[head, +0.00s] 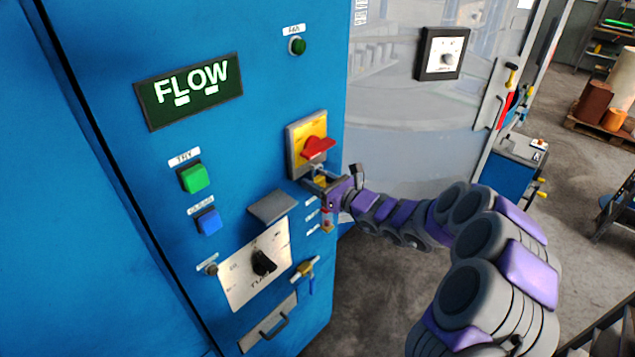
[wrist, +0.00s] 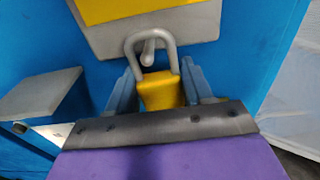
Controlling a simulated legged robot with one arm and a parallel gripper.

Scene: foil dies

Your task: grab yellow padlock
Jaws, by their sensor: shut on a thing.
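The yellow padlock (wrist: 160,92) has a grey shackle that loops up around a small grey peg below a yellow-and-grey switch plate. My gripper (wrist: 162,93) is shut on the padlock body, with one grey finger on each side of it. In the head view my gripper (head: 318,183) is at the blue cabinet, just below the red rotary switch (head: 317,147) on its yellow plate. The padlock (head: 320,180) is small there and mostly hidden by the gripper.
The blue cabinet (head: 100,60) fills the left. A grey flap (head: 272,206) juts out left of my gripper, and shows in the wrist view (wrist: 40,93). Below are a black knob (head: 263,262) and a yellow-handled valve (head: 306,268). Open floor (head: 375,290) lies to the right.

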